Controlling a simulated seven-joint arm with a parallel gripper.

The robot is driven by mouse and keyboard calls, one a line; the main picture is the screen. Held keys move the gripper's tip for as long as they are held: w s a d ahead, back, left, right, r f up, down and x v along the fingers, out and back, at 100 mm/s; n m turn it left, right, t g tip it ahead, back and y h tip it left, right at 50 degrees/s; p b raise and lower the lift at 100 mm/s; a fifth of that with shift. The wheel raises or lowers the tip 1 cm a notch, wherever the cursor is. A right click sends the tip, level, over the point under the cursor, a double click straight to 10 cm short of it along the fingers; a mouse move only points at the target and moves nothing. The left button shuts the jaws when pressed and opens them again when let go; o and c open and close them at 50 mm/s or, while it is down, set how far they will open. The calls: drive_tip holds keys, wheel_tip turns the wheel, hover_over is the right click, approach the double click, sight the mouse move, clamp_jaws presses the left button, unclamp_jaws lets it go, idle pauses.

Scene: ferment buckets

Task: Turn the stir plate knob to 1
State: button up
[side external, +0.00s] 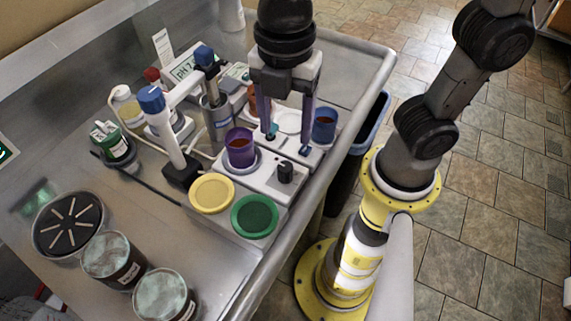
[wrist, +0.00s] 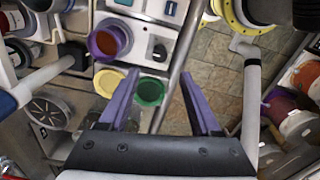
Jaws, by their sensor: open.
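The stir plate (side external: 258,181) is a white box near the table's front edge, with a purple cup (side external: 240,148) on its top. Its black knob (side external: 285,172) stands on the top face, right of the cup. The knob also shows in the wrist view (wrist: 159,53), beyond my fingertips. I cannot read the knob's setting or any numbers around it. My gripper (side external: 287,140) points down with its purple fingers apart and nothing between them. In the side view it is up and behind the knob, apart from it. It also shows in the wrist view (wrist: 160,76).
A yellow lid (side external: 212,193) and a green lid (side external: 255,215) lie in front of the stir plate. A blue cup (side external: 325,125) stands behind right. Blue-capped probes (side external: 152,99) and bottles crowd the left. The table edge is close on the right.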

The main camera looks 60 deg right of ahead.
sight(285, 166)
wheel_tip(285, 166, down, 11)
drive_tip(key=shift+f, duration=0.1)
idle(0.3)
clamp_jaws()
